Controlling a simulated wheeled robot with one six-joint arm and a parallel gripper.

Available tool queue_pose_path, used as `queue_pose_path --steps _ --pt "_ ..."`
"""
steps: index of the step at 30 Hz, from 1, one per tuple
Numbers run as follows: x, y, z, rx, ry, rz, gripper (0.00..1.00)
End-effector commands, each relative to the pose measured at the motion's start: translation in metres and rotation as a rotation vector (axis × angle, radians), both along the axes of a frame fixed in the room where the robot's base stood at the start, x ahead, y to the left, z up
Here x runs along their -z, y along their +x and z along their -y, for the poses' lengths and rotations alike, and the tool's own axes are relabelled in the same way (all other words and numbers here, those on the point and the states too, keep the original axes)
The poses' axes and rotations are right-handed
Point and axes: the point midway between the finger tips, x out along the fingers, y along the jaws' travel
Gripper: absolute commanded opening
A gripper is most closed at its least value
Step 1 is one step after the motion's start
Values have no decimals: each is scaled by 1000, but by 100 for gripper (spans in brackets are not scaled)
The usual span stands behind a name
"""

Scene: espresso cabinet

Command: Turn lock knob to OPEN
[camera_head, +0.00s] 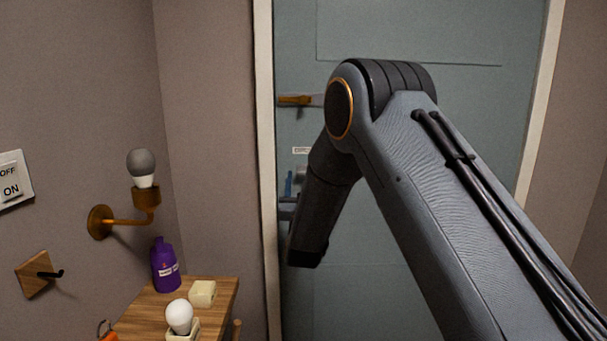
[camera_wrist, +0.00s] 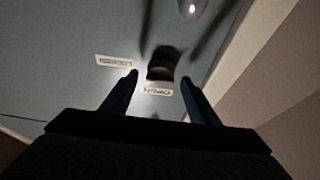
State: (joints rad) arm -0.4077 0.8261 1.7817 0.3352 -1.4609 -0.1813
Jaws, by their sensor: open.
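The lock knob (camera_wrist: 162,65) is a dark, short piece on the blue-grey door (camera_head: 420,270). In the wrist view it lies just beyond my fingertips, in line with the gap between them. My gripper (camera_wrist: 160,78) is open, with one finger to each side and nothing held. I cannot tell whether a finger touches the knob. One white label (camera_wrist: 157,91) lies below the knob and appears upside down, perhaps reading OPEN. Another label (camera_wrist: 113,61) lies to its left, too blurred to read surely. In the head view my arm hides most of the knob area.
A wooden-gripped door handle (camera_head: 297,100) sticks out above the lock area. The pale door frame (camera_head: 265,170) runs close to the left. A wooden shelf (camera_head: 225,290) at lower left holds a purple bottle (camera_head: 164,265) and a white bulb (camera_head: 180,317). A wall lamp (camera_head: 146,196) is above.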

Motion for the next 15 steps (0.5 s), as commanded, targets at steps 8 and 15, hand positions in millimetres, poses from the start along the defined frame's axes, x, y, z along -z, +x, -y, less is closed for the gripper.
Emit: queue_pose_path --steps 8,15 --pt "-6 15 -1 0 -1 -1 55" --pt "-6 15 -1 -1 -1 -1 48"
